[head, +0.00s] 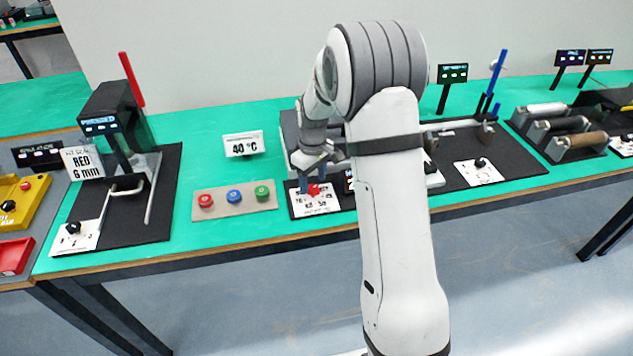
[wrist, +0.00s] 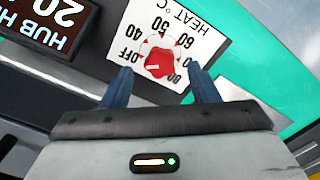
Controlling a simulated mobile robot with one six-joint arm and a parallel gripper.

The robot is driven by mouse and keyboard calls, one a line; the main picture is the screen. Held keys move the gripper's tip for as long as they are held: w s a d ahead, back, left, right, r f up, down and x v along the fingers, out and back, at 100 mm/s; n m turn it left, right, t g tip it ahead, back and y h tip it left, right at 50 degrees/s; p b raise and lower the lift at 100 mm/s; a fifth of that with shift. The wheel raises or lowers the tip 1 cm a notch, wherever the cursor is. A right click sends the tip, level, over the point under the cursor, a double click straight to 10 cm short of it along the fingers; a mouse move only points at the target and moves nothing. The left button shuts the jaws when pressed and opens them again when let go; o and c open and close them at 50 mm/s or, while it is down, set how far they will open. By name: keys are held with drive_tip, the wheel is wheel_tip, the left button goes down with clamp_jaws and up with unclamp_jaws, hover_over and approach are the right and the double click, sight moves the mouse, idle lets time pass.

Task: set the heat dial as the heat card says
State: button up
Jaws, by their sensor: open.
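The heat card (head: 244,144) stands on the green bench and reads 40 °C. The heat dial (head: 313,189) is a red knob on a white plate (head: 318,206). In the wrist view, the dial (wrist: 160,62) sits among printed marks including OFF, 40, 50 and 60. A pale mark on the knob's left side seems to face OFF. My gripper (head: 314,168) is open just above the dial; its blue fingers (wrist: 160,75) show on either side of the knob, and I cannot tell whether they touch it.
A dark display (wrist: 45,22) beside the plate shows 20. Left of the dial, a beige strip (head: 234,203) carries red, blue and green buttons. A black station with a red lever (head: 131,80) stands farther left. Another station with a blue lever (head: 497,70) stands to the right.

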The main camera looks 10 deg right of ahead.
drive_tip(key=shift+f, duration=1)
drive_tip(key=shift+c, duration=0.2)
drive_tip(key=c, duration=0.9)
drive_tip(key=shift+d, duration=0.25)
drive_tip(key=shift+a, duration=0.2)
